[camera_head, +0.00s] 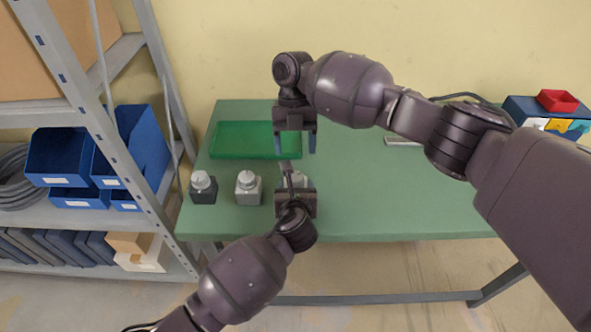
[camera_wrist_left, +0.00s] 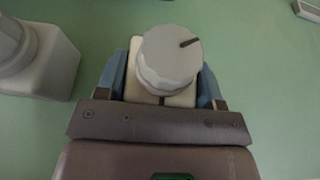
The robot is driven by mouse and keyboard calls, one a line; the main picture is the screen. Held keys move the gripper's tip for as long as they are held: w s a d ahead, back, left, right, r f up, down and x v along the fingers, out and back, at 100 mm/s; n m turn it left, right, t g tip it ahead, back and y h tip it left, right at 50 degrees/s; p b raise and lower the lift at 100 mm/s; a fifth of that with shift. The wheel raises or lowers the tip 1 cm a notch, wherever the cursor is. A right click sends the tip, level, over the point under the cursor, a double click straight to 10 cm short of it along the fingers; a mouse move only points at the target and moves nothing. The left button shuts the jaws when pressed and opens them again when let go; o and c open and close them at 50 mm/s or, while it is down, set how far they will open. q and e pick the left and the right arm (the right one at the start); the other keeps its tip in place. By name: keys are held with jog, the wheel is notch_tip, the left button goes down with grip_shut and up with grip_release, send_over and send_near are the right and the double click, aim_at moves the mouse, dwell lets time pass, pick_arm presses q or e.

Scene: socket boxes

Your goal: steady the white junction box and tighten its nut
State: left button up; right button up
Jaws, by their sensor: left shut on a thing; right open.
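The white junction box (camera_head: 300,178) stands on the green table, mostly hidden behind my left gripper in the head view. In the left wrist view, the white box (camera_wrist_left: 133,70) sits between the blue fingers, with its round pale nut (camera_wrist_left: 170,58) on top; the nut bears a dark mark. My left gripper (camera_head: 294,186) is shut on the box from the near side; it also shows in the left wrist view (camera_wrist_left: 161,88). My right gripper (camera_head: 295,145) is open and empty, fingers pointing down, above and beyond the white box.
A grey box (camera_head: 248,190) and a dark box (camera_head: 203,190), each with a round knob, stand in a row to the left. A green tray (camera_head: 228,140) lies behind them. A shelf with blue bins (camera_head: 65,155) stands left. The table's right front (camera_head: 400,200) is clear.

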aim_at(296, 175)
jog(key=x, duration=0.6)
jog(key=shift+s+f, duration=0.1)
jog(key=shift+f, duration=0.25)
jog(key=c, duration=0.9)
jog(key=shift+c, duration=0.2)
